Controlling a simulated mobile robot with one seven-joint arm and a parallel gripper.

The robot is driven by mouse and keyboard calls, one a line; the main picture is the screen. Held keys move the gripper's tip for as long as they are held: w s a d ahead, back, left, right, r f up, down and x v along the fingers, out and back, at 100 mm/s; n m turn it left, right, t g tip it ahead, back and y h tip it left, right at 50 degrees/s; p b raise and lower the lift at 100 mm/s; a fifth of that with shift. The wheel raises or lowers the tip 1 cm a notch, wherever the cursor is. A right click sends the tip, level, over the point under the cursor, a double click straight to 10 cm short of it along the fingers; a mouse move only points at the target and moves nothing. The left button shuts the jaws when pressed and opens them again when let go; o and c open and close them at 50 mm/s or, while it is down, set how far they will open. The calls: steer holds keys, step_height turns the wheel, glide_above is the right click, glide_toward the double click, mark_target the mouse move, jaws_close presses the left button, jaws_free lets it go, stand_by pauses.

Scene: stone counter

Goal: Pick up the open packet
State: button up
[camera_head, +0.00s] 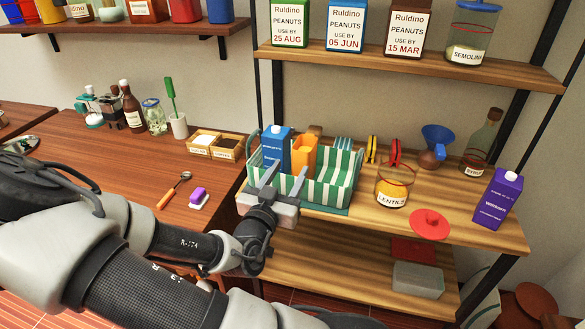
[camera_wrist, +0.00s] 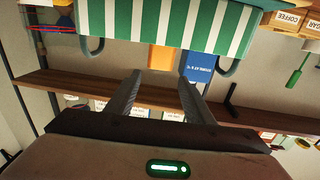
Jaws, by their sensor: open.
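A green-and-white striped basket (camera_head: 331,187) stands on the middle wooden shelf. A blue carton (camera_head: 274,147) and an orange packet (camera_head: 304,154) stand upright inside it, side by side. I cannot tell clearly which packet is open; their lower parts are hidden by the basket wall. My gripper (camera_head: 289,168) is open and empty, at the basket's front left side. In the wrist view, my gripper (camera_wrist: 160,77) has its fingers spread toward the striped basket (camera_wrist: 170,22), with the orange packet (camera_wrist: 162,58) and the blue carton (camera_wrist: 202,66) beyond it.
An upper shelf (camera_head: 420,65) with several peanut packets overhangs behind.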

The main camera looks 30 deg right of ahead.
steer(key=b, duration=0.7)
glide_toward(309, 138)
steer(key=x, duration=0.4)
steer(key=shift+w+d, duration=0.1)
steer(key=shift+d, duration=0.3)
steer(key=shift+b+x, duration=0.75)
steer(key=shift+x, duration=1.85)
steer(key=shift+w+a, duration=0.1)
steer(key=shift+w, duration=0.05)
jaws_close()
